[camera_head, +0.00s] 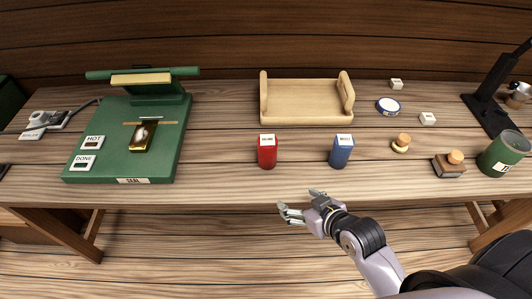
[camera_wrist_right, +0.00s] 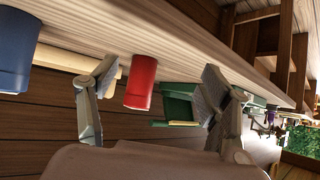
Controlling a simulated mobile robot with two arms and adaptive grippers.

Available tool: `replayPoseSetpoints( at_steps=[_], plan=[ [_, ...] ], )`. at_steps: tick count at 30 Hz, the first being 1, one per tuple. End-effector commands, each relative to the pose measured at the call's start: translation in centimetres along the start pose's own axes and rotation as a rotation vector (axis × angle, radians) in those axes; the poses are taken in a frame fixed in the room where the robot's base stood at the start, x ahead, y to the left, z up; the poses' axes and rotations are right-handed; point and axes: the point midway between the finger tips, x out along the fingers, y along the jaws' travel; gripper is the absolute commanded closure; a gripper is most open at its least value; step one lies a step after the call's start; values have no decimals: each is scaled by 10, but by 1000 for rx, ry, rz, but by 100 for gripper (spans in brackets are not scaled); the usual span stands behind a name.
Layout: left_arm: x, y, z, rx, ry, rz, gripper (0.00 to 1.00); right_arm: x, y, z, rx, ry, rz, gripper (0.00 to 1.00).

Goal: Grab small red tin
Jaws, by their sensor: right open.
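The small red tin (camera_head: 267,153) stands upright near the front edge of the table, with a white label on top. It also shows in the right wrist view (camera_wrist_right: 141,83), between the two fingers and beyond them. My right gripper (camera_head: 298,203) is open and empty, in front of the table edge, a little right of the red tin and apart from it. In the right wrist view its fingers (camera_wrist_right: 150,85) are spread wide. A small blue tin (camera_head: 341,152) stands right of the red one and shows at the left of the wrist view (camera_wrist_right: 15,58). My left gripper does not show.
A green sealing press (camera_head: 172,148) with a gold packet stands at the left. A wooden tray (camera_head: 304,103) sits at the back. The table is clear around the red tin.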

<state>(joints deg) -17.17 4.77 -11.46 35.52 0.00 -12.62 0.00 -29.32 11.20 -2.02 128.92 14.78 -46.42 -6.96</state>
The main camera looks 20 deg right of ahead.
Motion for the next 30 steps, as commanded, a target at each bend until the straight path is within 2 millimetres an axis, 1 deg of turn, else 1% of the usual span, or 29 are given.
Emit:
replayPoseSetpoints(
  at_steps=[1, 3, 4, 7, 10, 14, 18, 24, 27, 30],
  plan=[
    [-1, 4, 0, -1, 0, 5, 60, -1, 5, -16, -4, 64, 1, 29],
    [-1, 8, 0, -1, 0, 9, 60, -3, 10, -35, -4, 145, 3, 29],
    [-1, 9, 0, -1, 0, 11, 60, -4, 12, -41, -4, 172, 4, 29],
    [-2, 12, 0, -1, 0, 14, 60, -6, 17, -56, -3, 237, 9, 29],
    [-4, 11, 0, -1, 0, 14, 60, 0, 19, -65, 0, 262, 11, 29],
    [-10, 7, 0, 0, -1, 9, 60, 23, 19, -73, 2, 264, 10, 29],
    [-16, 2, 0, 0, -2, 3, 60, 51, 19, -80, 1, 263, 11, 29],
    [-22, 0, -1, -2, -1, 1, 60, 88, 19, -90, 1, 262, 11, 29],
    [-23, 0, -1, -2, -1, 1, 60, 100, 19, -92, -1, 261, 11, 29],
    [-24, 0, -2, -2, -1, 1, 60, 108, 19, -93, 0, 261, 10, 29]
  ],
)
